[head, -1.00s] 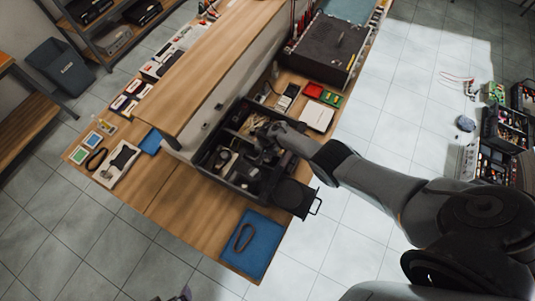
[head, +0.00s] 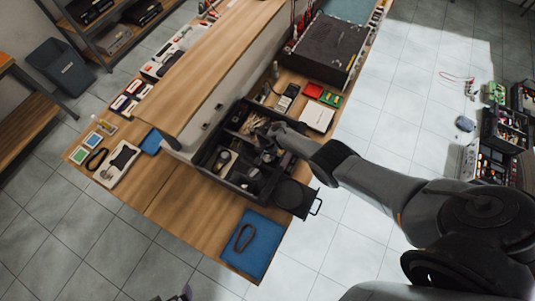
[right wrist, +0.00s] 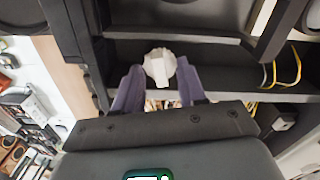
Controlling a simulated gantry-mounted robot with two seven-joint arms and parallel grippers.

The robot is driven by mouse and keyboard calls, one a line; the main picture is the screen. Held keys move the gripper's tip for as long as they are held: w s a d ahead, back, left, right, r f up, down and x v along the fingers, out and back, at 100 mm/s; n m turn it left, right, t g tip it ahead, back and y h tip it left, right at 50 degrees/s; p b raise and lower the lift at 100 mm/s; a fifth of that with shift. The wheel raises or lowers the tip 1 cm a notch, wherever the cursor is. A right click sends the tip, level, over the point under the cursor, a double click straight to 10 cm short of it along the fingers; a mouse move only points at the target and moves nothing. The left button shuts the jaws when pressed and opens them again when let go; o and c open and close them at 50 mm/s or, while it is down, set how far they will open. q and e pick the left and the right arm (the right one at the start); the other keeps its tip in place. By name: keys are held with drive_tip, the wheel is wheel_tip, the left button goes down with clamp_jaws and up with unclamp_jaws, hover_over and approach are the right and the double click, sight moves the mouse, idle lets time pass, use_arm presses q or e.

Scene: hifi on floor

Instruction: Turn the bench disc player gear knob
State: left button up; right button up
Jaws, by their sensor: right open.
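The pale lobed gear knob (right wrist: 160,65) shows in the right wrist view against the dark front of the disc player (right wrist: 206,50). My right gripper (right wrist: 160,84) is open, with one purple finger on each side of the knob; I cannot tell whether either touches it. In the head view my right gripper (head: 266,152) reaches over the dark open unit (head: 208,165) on the bench, and the arm hides the knob there. A small dark purplish shape at the bottom edge, perhaps my left gripper (head: 183,295), is mostly cut off.
The wooden bench (head: 185,205) holds a blue mat (head: 262,240) with a dark loop, a white booklet (head: 317,117) and a large dark box (head: 326,45). Yellow wires (right wrist: 290,72) hang right of the knob in the wrist view.

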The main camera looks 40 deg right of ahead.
sight(267, 156)
drive_tip(key=shift+r, duration=0.1)
wheel_tip(267, 156, up, 3)
drive_tip(key=shift+f+p, duration=0.1)
drive_tip(key=shift+p, duration=1.05)
drive_tip(key=shift+w+b, duration=0.1)
drive_tip(key=shift+b, duration=0.2)
drive_tip(key=shift+r, duration=0.3)
drive_tip(key=shift+r+b, duration=0.4)
drive_tip(key=shift+r, duration=0.25)
wheel_tip(267, 156, up, 6)
drive_tip(key=shift+f+p, duration=0.1)
drive_tip(key=shift+p, duration=0.4)
